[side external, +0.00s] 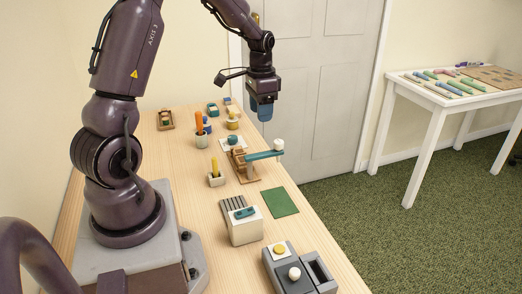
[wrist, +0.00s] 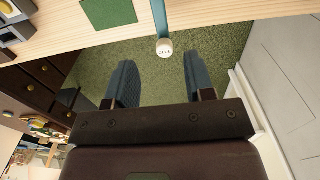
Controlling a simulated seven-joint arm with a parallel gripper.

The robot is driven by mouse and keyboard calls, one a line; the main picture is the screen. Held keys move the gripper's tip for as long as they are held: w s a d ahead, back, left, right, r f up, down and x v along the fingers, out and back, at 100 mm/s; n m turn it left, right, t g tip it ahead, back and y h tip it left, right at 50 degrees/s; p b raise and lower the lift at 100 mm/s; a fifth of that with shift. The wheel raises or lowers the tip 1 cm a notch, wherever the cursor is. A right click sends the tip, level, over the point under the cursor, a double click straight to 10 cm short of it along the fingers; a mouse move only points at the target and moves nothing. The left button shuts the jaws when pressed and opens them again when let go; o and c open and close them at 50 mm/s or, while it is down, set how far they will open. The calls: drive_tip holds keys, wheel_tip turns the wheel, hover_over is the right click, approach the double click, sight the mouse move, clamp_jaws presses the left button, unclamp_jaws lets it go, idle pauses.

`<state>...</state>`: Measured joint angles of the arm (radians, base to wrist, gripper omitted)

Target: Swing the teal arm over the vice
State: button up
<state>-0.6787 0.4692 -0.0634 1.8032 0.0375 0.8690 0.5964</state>
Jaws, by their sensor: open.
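The teal arm (side external: 264,155) is a flat bar that reaches to the right from a small wooden stand (side external: 241,166). A white knob (side external: 279,144) stands at its free end, out past the table's right edge. In the wrist view the teal arm (wrist: 161,18) comes in from the top and its white knob (wrist: 164,47) shows just beyond and between the fingertips. My gripper (side external: 263,110) is above the knob, apart from it, fingers down. In the wrist view my gripper (wrist: 161,72) is open and empty. I cannot tell which object is the vice.
A green mat (side external: 280,202) lies near the table's right edge. A pale slotted block with a teal top piece (side external: 243,224) and a grey box (side external: 297,270) stand nearer. Several small items stand at the back. A white door (side external: 325,85) is beyond; a white side table (side external: 455,93) is right.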

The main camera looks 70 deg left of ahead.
sight(261, 153)
wheel_tip(261, 153, down, 13)
drive_tip(key=shift+r, duration=0.15)
idle(0.4)
clamp_jaws()
